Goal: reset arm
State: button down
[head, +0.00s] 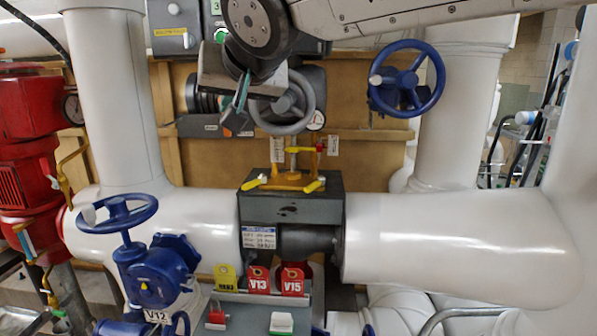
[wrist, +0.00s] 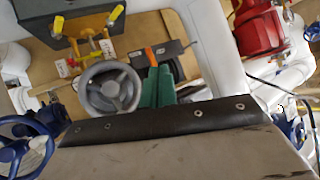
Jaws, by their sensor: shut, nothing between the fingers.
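My arm reaches in from the top right of the head view. My gripper (head: 236,120) hangs near the top middle, its green fingers together and empty. In the wrist view the green fingers (wrist: 158,72) also lie close together with nothing between them. A grey handwheel (head: 284,103) is just right of the gripper in the head view; the wrist view shows the same wheel (wrist: 109,88) beside the fingers. I cannot tell if they touch. My wrist and arm hide part of the area behind.
A blue handwheel (head: 406,78) is at the upper right. A blue valve (head: 157,272) stands at the lower left. A thick white pipe (head: 455,235) crosses the middle. A dark block (head: 291,207) with yellow handles sits on it. Red equipment (head: 27,150) is at the left.

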jog(key=s+d+f+g+h, duration=0.2)
jog(key=s+d+f, duration=0.1)
jog(key=d+f, duration=0.5)
jog(key=s+d+f+g+h, duration=0.25)
jog(key=d+f, duration=0.25)
jog(key=d, duration=0.6)
jog(key=s+d+f+m+g, duration=0.1)
jog(key=s+d+f+g, duration=0.1)
jog(key=s+d+f, duration=0.4)
jog(key=s+d+f+m+g+h, duration=0.1)
jog(key=s+d+f, duration=0.4)
jog(key=s+d, duration=0.7)
jog(key=shift+d+f+m+g, duration=0.2)
jog(key=shift+f+m+g, duration=0.2)
jog(key=shift+m+g, duration=0.4)
jog(key=shift+s, duration=0.1)
dwell(1.3)
